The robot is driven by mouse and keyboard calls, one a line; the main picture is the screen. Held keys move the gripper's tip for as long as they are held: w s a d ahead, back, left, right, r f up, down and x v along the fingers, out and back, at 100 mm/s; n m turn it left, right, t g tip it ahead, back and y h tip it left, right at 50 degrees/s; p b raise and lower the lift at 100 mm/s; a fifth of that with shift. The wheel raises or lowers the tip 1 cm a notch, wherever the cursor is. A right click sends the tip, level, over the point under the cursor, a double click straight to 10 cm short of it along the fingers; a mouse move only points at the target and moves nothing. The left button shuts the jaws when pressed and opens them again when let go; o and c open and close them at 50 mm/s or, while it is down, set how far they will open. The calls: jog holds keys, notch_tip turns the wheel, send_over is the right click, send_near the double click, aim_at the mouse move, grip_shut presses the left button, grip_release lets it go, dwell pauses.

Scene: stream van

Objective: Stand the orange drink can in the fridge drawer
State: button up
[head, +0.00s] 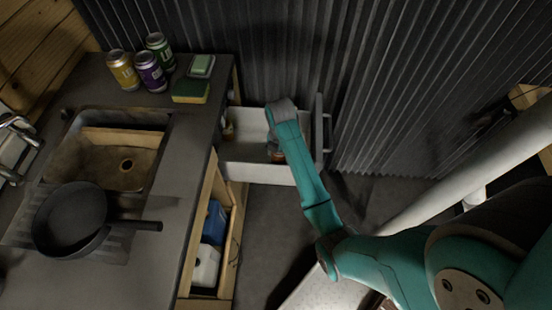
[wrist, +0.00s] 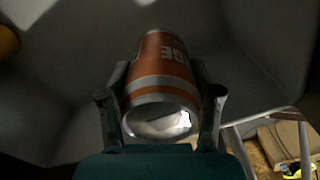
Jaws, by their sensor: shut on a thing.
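The orange drink can (wrist: 163,62) is between the two fingers of my gripper (wrist: 160,80) in the wrist view, with its silver end facing the camera. My gripper is shut on it. In the head view my arm reaches over the open white fridge drawer (head: 258,173). A small orange part of the can (head: 275,151) shows inside the drawer outline beside my arm. My arm hides most of the can and gripper there. I cannot tell whether the can touches the drawer floor.
A small yellowish-brown item (head: 229,130) is at the drawer's left side. The counter on the left holds several cans, sponges (head: 191,91), a sink (head: 110,160) and a black pan (head: 72,218). A corrugated dark wall (head: 400,80) stands behind the drawer.

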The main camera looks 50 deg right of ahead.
aim_at(279, 160)
jog(key=shift+f, duration=2.2)
jog(key=shift+f, duration=0.1)
jog(key=o, duration=1.4)
jog(key=shift+o, duration=0.2)
